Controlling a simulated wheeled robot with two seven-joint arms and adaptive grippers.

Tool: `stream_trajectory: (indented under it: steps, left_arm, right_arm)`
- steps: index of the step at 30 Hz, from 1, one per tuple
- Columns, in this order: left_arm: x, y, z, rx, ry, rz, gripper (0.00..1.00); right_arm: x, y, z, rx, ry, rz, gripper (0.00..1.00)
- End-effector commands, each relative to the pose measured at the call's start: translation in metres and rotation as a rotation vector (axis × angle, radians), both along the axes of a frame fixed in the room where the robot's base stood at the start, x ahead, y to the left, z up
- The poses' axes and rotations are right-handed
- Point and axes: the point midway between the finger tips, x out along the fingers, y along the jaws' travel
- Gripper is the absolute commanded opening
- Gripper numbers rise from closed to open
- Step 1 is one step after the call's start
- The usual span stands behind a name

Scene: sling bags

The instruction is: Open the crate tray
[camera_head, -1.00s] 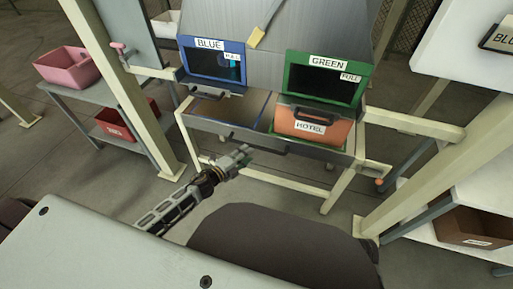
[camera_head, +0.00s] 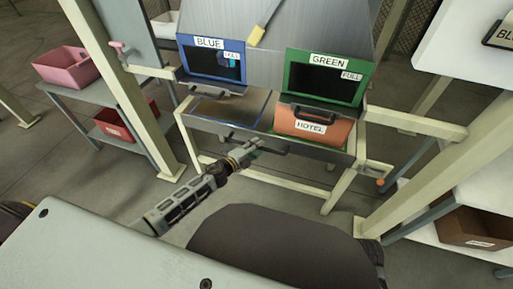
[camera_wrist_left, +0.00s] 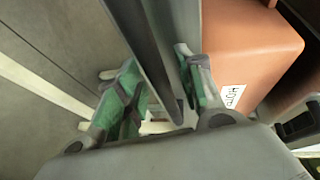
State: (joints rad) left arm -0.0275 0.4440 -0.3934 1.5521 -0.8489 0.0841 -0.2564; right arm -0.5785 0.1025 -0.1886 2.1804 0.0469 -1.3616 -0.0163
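The crate tray (camera_head: 222,124) is a metal tray under the blue and green panels, with a dark bar handle (camera_head: 268,147) on its front. An orange crate labelled HOTEL (camera_head: 313,125) sits in its right part; the left part looks empty. My left gripper (camera_head: 254,147) is at the handle on the tray front. In the left wrist view, the fingers of my left gripper (camera_wrist_left: 160,95) are apart, with the dark handle bar (camera_wrist_left: 157,50) and the grey tray front between them in the picture. I cannot tell whether they touch it. My right gripper is not in view.
A blue-framed panel (camera_head: 211,60) and a green-framed panel (camera_head: 327,78) stand above the tray. Cream posts (camera_head: 122,85) flank it. A pink bin (camera_head: 66,66) sits on a side shelf at left. A brown box (camera_head: 475,228) is at lower right. Floor is open before the tray.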

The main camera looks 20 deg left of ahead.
Motion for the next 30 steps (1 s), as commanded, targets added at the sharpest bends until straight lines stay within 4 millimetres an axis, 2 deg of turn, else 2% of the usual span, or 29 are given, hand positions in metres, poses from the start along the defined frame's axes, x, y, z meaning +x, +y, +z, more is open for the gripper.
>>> stream_trajectory:
  steps: [12, 14, 21, 30]
  left_arm:
    - [0.0032, -0.0015, -0.0002, -0.001, 0.000, 0.000, 0.37]
    - [0.0032, -0.0015, -0.0002, 0.000, 0.000, 0.000, 0.32]
    - [0.0031, -0.0014, -0.0003, 0.000, 0.000, 0.000, 0.01]
    - [0.0029, -0.0012, -0.0006, 0.000, 0.000, 0.000, 0.00]
  right_arm:
    - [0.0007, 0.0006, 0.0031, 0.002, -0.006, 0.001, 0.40]
    - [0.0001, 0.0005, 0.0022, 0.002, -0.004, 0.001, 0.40]
    - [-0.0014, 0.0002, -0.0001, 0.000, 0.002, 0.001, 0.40]
    - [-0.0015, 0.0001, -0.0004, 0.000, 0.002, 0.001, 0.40]
